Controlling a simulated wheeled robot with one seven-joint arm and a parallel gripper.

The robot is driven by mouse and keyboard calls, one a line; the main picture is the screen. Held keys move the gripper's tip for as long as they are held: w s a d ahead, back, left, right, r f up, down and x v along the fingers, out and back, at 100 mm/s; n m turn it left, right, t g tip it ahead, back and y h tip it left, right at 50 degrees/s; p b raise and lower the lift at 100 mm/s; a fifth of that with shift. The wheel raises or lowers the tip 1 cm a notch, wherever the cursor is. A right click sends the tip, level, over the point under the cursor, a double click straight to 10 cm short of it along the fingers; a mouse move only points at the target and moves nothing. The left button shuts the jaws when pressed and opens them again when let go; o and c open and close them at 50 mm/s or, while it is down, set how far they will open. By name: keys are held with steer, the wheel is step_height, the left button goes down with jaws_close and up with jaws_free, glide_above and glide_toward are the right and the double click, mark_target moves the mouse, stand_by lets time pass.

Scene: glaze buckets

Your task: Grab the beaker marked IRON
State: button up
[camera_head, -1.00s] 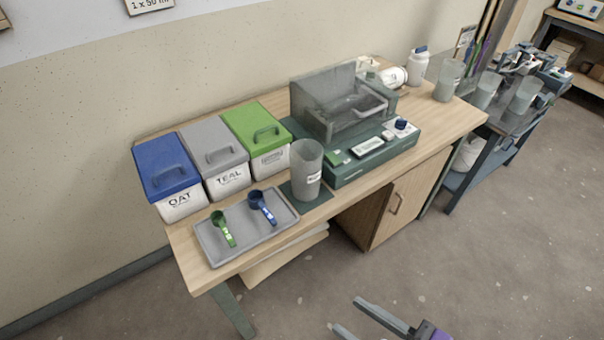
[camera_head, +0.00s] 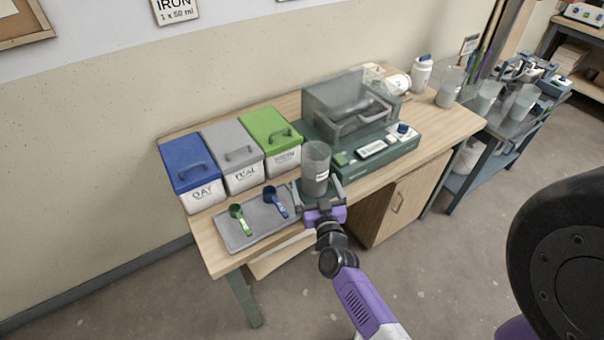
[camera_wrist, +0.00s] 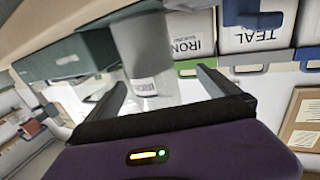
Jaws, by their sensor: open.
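A clear grey beaker (camera_head: 316,165) stands upright in front of the green-lidded bucket, at the right end of the grey tray. Its small white label is too small to read in the head view. In the wrist view the beaker (camera_wrist: 142,45) shows a label that I cannot read clearly. My gripper (camera_head: 323,193) is at the beaker's near side, its jaws open. In the wrist view its fingers (camera_wrist: 162,85) point at the beaker, one to each side of its lower part. I cannot tell whether they touch it.
Buckets with blue (camera_head: 189,162), grey (camera_head: 233,145) and green (camera_head: 270,128) lids stand behind; the green one reads IRON in the wrist view. A tray (camera_head: 235,240) holds two scoops. A green machine (camera_head: 375,158) stands close right of the beaker. More beakers (camera_head: 450,88) are far right.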

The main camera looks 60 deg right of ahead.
mark_target(313, 157)
steer(key=shift+w+d+r, duration=0.1)
steer(key=shift+w+d, duration=0.05)
steer(key=shift+d, duration=0.4)
steer(key=shift+w+d+r, duration=0.1)
steer(key=shift+w+d, duration=0.05)
steer(key=shift+d, duration=0.4)
steer(key=shift+s+d+x, duration=0.1)
steer(key=shift+s+x, duration=0.05)
steer(key=shift+x, duration=1.75)
steer(key=shift+s+d+x, duration=0.1)
steer(key=shift+x, duration=1.8)
steer(key=shift+s+r, duration=0.1)
steer(key=shift+r, duration=0.05)
steer(key=c, duration=2)
steer(key=shift+r, duration=0.1)
steer(key=shift+c, duration=0.8)
steer(key=shift+r, duration=0.1)
